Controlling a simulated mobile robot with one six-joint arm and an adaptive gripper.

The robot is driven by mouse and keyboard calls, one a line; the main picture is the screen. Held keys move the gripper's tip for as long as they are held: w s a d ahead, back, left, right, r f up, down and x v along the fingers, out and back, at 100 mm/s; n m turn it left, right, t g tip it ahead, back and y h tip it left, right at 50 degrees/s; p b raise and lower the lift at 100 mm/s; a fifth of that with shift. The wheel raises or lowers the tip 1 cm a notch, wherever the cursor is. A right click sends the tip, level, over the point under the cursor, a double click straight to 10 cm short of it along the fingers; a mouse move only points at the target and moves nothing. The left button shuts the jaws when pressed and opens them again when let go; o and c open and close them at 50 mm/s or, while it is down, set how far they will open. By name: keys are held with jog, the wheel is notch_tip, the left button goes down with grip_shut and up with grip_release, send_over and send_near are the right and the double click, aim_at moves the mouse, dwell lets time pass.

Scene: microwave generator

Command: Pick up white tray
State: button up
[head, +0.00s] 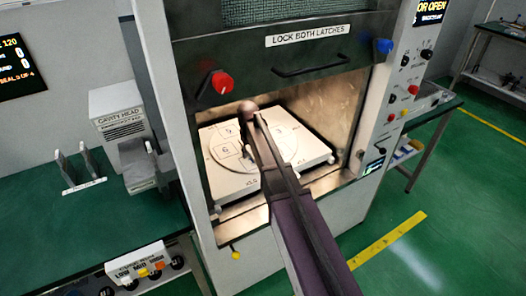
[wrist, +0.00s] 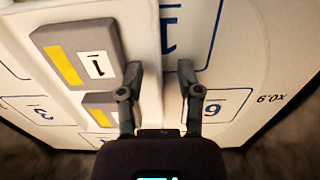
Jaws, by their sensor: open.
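The white tray (wrist: 145,40) shows in the wrist view at upper left, with a raised rim. Grey blocks with yellow stripes, one marked 1 (wrist: 78,53), lie on it. My gripper (wrist: 162,82) is open, its two fingers apart on either side of the tray's right-hand rim. I see no clear contact. The tray is over a larger white marked plate (wrist: 245,75) with blue numbered outlines. In the head view my arm reaches into the chamber and hides my fingers; I cannot make out the tray there.
The marked plate fills much of the chamber floor, close to the side walls. The door (head: 305,64) is raised above the opening. A red knob (head: 222,82) and a blue knob (head: 384,46) flank it. A green bench (head: 60,235) stands at left.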

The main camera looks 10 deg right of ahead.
dwell(0.3)
grip_shut()
jog(key=shift+r, duration=0.2)
jog(key=shift+r+p, duration=1.55)
jog(key=shift+p, duration=0.25)
jog(key=s+d, duration=0.2)
jog(key=s, duration=0.5)
jog(key=s+d+r+p, duration=0.1)
jog(key=s+d, duration=0.2)
jog(key=s, duration=0.5)
jog(key=shift+d+r, duration=0.15)
jog(key=shift+r, duration=0.1)
